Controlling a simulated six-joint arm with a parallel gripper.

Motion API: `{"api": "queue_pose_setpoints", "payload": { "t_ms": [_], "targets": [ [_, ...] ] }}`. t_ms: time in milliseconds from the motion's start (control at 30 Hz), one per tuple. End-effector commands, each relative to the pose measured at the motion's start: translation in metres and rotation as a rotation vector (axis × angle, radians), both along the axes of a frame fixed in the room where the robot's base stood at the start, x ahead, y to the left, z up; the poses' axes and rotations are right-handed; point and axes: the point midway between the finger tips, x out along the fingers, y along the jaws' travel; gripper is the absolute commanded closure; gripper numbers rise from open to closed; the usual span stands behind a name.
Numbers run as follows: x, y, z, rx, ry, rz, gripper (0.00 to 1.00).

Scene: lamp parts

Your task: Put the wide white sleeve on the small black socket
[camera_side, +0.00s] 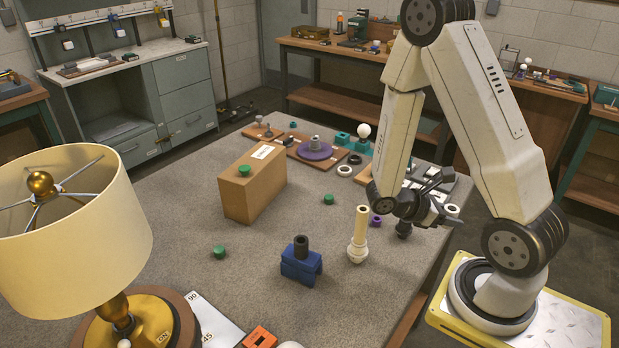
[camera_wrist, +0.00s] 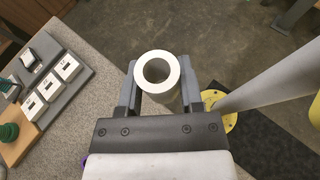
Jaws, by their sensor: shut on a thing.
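The wide white sleeve (camera_wrist: 176,73) is a short, thick ring. My gripper (camera_wrist: 158,88) is shut on it, one finger at each side, with its open bore facing the wrist camera. In the side view my gripper (camera_side: 445,207) holds the sleeve (camera_side: 453,210) near the table's right edge, mostly behind the fingers. A small black cylinder, apparently the socket (camera_side: 301,243), stands upright in a blue holder (camera_side: 301,267) at the front middle of the table, left of my gripper and apart from it. The socket is not in the wrist view.
A cream tube with a bulbous base (camera_side: 360,235) stands between the blue holder and my gripper. A cardboard box (camera_side: 252,187) and a large lamp (camera_side: 75,215) stand further left. Green caps (camera_side: 219,252) lie about. Bare table lies around the blue holder.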

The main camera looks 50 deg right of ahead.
Motion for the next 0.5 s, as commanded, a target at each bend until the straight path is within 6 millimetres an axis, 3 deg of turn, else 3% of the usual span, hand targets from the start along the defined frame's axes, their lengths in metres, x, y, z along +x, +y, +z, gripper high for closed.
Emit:
{"api": "queue_pose_setpoints", "payload": {
  "t_ms": [500],
  "targets": [
    [0.049, -0.041, 0.008, 0.0, 0.0, 0.476, 1.0]
  ]
}}
